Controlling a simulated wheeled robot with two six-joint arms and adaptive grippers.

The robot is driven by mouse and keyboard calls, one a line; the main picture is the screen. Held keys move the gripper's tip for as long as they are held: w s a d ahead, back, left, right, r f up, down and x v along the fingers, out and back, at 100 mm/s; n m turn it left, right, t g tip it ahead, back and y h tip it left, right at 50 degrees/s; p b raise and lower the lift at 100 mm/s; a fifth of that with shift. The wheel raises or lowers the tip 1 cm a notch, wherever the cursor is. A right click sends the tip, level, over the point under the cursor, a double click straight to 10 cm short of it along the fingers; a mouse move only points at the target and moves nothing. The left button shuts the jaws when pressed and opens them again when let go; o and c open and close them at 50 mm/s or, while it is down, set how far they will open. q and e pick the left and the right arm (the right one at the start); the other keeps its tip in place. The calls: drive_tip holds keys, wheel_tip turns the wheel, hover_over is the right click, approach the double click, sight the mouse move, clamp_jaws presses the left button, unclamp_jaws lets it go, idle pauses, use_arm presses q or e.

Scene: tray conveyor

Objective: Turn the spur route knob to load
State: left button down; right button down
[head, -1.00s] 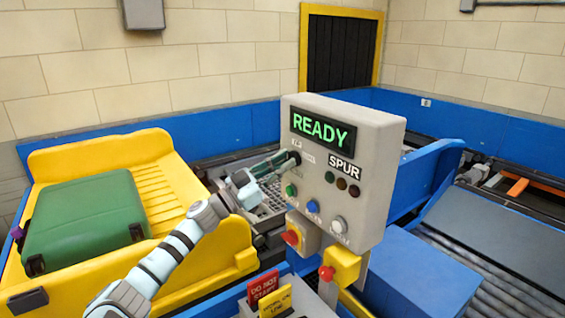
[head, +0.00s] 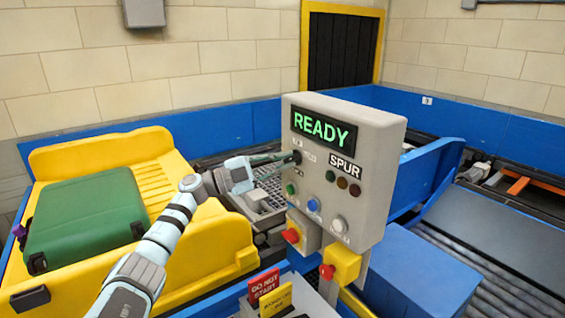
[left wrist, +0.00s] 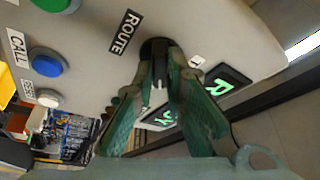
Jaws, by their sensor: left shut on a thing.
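The grey control box (head: 335,205) stands in the middle of the head view. Its display (head: 322,129) reads READY in green, above a SPUR label. The dark route knob (head: 297,157) is at the upper left of its front face; in the left wrist view the knob (left wrist: 156,47) sits beside the ROUTE label. My left gripper (head: 290,158) reaches in from the left and is shut on the knob, its green fingers (left wrist: 160,72) on either side. The fingers hide much of the knob, and I cannot tell which mark it points to. My right gripper is not in view.
Green, blue and white buttons (head: 313,206) lie below the knob, with red knobs (head: 327,271) lower down. A yellow cart (head: 215,240) holding a green suitcase (head: 85,220) is at left. A blue box (head: 420,275) and rollers lie right.

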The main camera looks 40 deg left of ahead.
use_arm(q)
drive_tip(key=shift+m, duration=0.5)
drive_tip(key=c, duration=1.6)
unclamp_jaws()
drive_tip(key=shift+c, duration=0.2)
drive_tip(key=v, duration=1.2)
drive_tip(key=shift+r, duration=0.2)
drive_tip(key=shift+w, duration=0.1)
